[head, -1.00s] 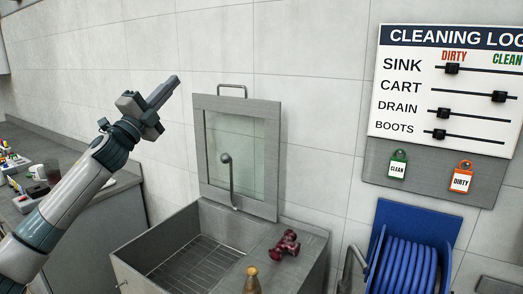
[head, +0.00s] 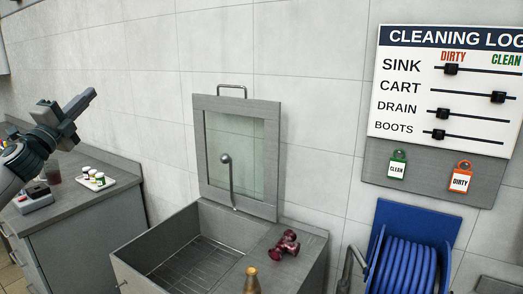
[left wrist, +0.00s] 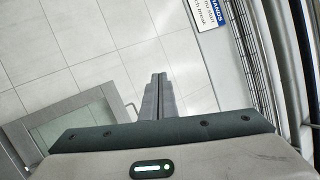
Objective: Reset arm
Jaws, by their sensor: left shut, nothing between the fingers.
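My left gripper (head: 85,104) is at the left of the head view, raised above the counter and pointing up and to the right. Its fingers are together with nothing between them. The left wrist view also shows the shut fingers (left wrist: 158,92) against the tiled wall. My left arm comes in from the left edge. My right gripper is in neither view.
A steel sink (head: 150,262) with a raised glass-panelled lid (head: 265,150) stands at the middle. A dark red item (head: 285,243) and a brass-coloured nozzle (head: 251,280) are by it. The left counter (head: 80,212) holds a tray (head: 106,183) of small jars. A blue hose reel (head: 405,262) stands right, under the cleaning log board (head: 400,110).

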